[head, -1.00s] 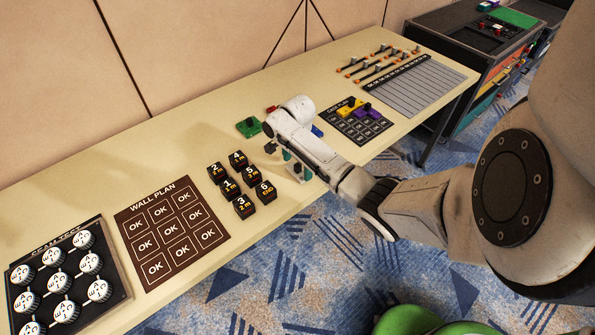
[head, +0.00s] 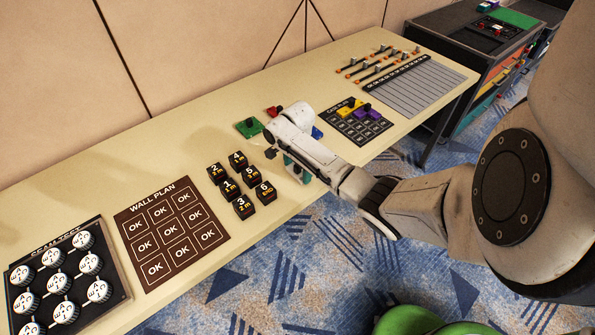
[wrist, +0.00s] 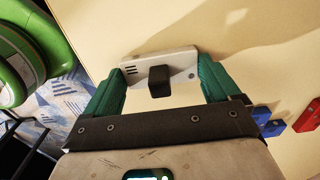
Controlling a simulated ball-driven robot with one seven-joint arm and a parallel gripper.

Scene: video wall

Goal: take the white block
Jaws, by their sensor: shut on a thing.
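The white block (wrist: 183,63) has a black knob on its face and a small slotted patch near one end. It shows in the wrist view between the two green fingers of my gripper (wrist: 158,72). The fingers are shut on its two ends. In the head view my gripper (head: 290,166) is low over the table's front part, right of the numbered black blocks. There my arm and fingers hide most of the white block. I cannot tell whether it touches the table.
Several numbered black blocks (head: 240,184) stand left of my gripper on the table (head: 165,150). A green block (head: 249,127) lies behind it. Blue (wrist: 268,122) and red (wrist: 305,115) blocks are close by. A dark card (head: 345,125) bears yellow and purple blocks.

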